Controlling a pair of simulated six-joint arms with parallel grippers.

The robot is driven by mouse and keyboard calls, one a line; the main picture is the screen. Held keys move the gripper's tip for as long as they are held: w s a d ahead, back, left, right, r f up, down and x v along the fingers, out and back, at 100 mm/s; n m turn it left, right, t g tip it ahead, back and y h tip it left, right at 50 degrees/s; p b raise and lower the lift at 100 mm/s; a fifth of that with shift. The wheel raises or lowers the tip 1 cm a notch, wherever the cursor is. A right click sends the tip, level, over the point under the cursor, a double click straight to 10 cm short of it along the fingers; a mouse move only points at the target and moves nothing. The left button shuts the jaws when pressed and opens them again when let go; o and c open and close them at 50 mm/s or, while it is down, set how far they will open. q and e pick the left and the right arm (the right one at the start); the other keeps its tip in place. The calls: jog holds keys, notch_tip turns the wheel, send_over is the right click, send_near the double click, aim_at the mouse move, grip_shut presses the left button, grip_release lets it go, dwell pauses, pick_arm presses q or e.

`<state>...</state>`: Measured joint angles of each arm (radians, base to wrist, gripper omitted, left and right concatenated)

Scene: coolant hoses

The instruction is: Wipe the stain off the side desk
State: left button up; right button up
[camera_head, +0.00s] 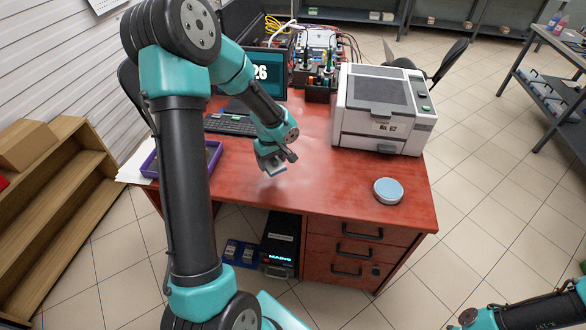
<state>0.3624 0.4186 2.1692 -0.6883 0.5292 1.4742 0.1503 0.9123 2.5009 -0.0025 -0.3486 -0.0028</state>
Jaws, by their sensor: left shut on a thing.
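The side desk (330,190) has a red-brown top and fills the middle of the view. My left gripper (273,163) points down over the desk's front part, left of centre. It is shut on a small pale blue and white pad (276,171), held at or just above the desk top; I cannot tell if it touches. A faint whitish smear, the stain (268,184), shows on the desk just in front of the pad; it may be partly hidden. Part of my right arm shows at the bottom right, but its gripper is not visible.
A printer (382,110) stands at the desk's right rear. A round blue-topped disc (388,190) lies near the right front. A keyboard (230,124), a monitor (268,72) and a purple tray (150,165) are at the left, partly behind my arm. The desk's front middle is clear.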

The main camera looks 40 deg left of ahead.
pick_arm(q)
jog(key=shift+s+a, duration=0.1)
jog(key=shift+a, duration=0.2)
jog(key=shift+f, duration=0.1)
